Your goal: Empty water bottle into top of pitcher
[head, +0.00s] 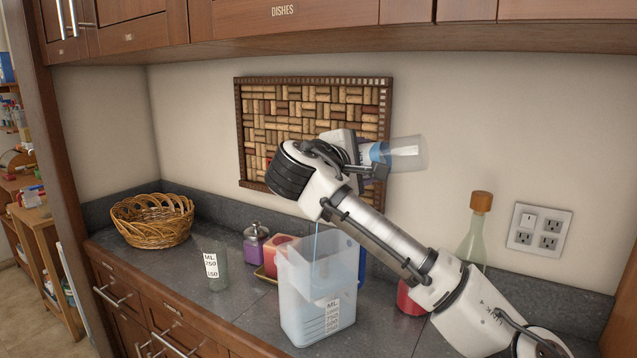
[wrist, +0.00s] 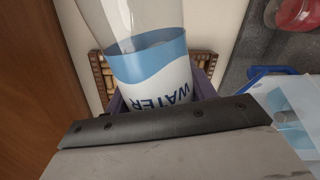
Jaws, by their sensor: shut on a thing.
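The water bottle (head: 408,154) is clear with a blue and white label, held high and lying almost sideways. Its clear end points right; its neck is hidden behind my arm. The bottle (wrist: 150,68) fills the middle of the wrist view, label reading WATER. My gripper (head: 372,172) is shut around the label. The pitcher (head: 318,305), translucent and bluish with ML markings, stands upright on the counter below. A thin blue stream (head: 316,240) falls from behind my arm into the pitcher's open top. Part of the pitcher (wrist: 297,105) shows at the right of the wrist view.
A measuring cup (head: 210,265), purple jar (head: 255,245) and pink candle (head: 277,252) stand left of the pitcher. A wicker basket (head: 152,222) is farther left. A corked bottle (head: 474,232) and red object (head: 410,299) stand right. A cork board (head: 310,112) hangs behind.

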